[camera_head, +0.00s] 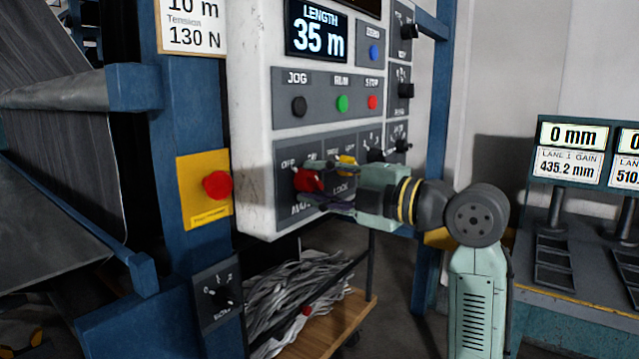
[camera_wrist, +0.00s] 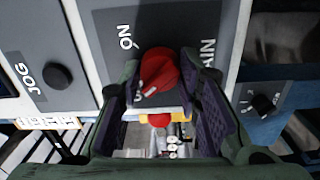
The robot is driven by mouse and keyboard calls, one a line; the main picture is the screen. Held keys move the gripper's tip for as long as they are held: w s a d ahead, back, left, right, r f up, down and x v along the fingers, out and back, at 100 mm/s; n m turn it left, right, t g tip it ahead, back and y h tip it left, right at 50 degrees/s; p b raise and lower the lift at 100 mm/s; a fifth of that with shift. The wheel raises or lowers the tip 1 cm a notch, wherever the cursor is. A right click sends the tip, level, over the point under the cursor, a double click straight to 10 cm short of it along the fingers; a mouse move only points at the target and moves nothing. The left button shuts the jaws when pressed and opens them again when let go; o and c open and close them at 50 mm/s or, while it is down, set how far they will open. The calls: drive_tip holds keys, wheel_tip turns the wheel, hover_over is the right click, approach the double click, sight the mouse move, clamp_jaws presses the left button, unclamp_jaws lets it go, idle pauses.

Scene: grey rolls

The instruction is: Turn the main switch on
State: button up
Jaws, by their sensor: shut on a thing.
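The main switch is a red rotary knob (camera_head: 309,181) on a grey plate low on the white control cabinet. The plate bears an "OFF" label above it and a partly hidden "MAIN" label below. In the wrist view the red knob (camera_wrist: 158,72) sits between my two finger pads, with "ON" printed beside it. My gripper (camera_head: 314,182) reaches in from the right and is shut on the knob; it also shows in the wrist view (camera_wrist: 160,85). The fingers hide part of the knob and its labels. I cannot tell exactly which mark the knob points to.
A yellow knob (camera_head: 347,163) is close beside my fingers. Jog (camera_head: 299,106), run (camera_head: 342,103) and stop (camera_head: 372,102) buttons sit above. A red emergency button (camera_head: 217,185) on a yellow plate is to the left. A blue post (camera_head: 432,150) stands behind my wrist.

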drive_tip(key=m, duration=0.8)
drive_tip(key=shift+m, duration=0.3)
drive_tip(key=m, duration=0.4)
drive_tip(key=shift+m+p, duration=0.5)
drive_tip(key=shift+m, duration=1.7)
drive_tip(key=o, duration=1.2)
drive_tip(key=shift+c, duration=0.2)
drive_tip(key=shift+d, duration=0.1)
drive_tip(key=v, duration=1.2)
